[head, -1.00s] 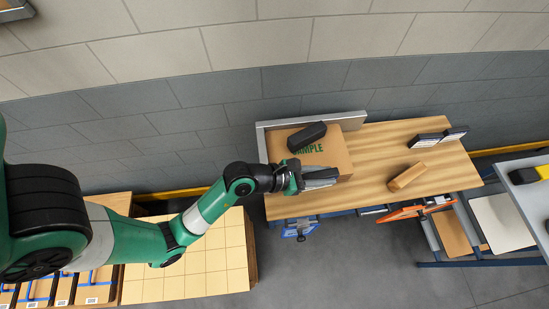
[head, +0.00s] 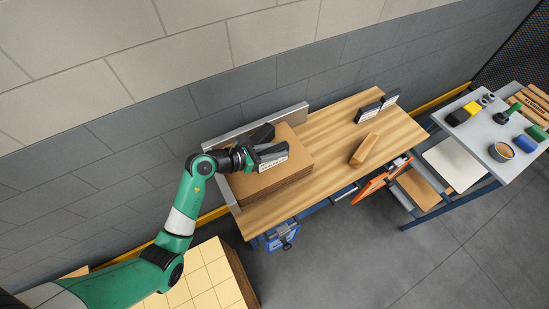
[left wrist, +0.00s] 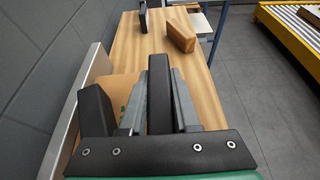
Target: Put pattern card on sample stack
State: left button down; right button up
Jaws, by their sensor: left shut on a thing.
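My left gripper (head: 271,155) is over the sample stack (head: 298,150), a pile of brown sheets at the left end of the wooden bench. The stack also shows in the left wrist view (left wrist: 119,88), partly hidden by the gripper. The gripper is shut on a dark slab (left wrist: 160,92), held edge-on between the grey fingers. A pale label shows near the fingertips in the head view. I cannot tell whether the slab touches the stack. No separate pattern card can be made out for certain. My right gripper is not in view.
A black block (head: 262,134) lies at the stack's back, beside a grey metal guard (head: 285,120). A wooden block (head: 364,149) and two dark labelled blocks (head: 367,112) stand on the bench. A grey side table (head: 475,135) holds tools. The bench between is clear.

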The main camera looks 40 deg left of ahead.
pick_arm(q)
jog(key=shift+w+a+f, duration=0.25)
jog(key=shift+a+f, duration=0.2)
jog(key=shift+f, duration=0.15)
jog(key=shift+a+f+b, duration=0.15)
jog(key=shift+f+b, duration=0.55)
jog(key=shift+f, duration=0.95)
jog(key=shift+f, duration=0.2)
jog(key=c, duration=0.6)
grip_release()
jog(key=shift+c, duration=0.2)
